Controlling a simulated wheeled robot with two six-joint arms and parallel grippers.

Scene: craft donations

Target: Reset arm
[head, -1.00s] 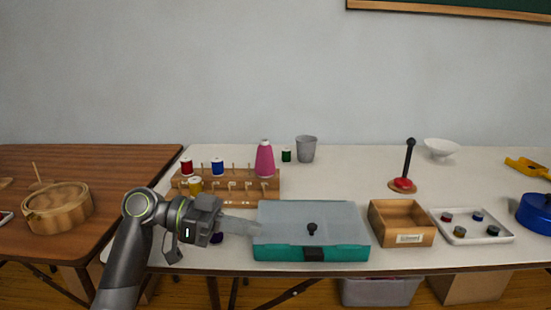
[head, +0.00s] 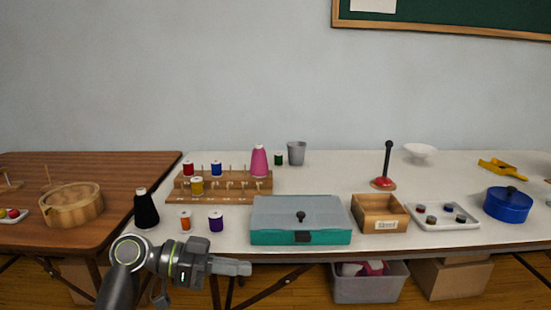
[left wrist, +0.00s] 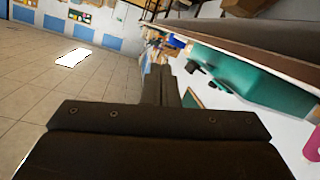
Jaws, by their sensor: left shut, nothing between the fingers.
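My left gripper (head: 231,267) is shut and empty. In the head view it is low, in front of the white table's (head: 375,165) front edge, and points right. The teal box also shows in that view (left wrist: 255,82), tilted at the upper right. My right gripper is in neither view.
A black cone (head: 147,209), an orange spool (head: 185,221) and a purple spool (head: 216,221) stand near the front edge. Behind them is a wooden spool rack (head: 235,187). A wooden box (head: 380,214) and white tray (head: 462,222) stand right. A grey bin (head: 368,285) is below.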

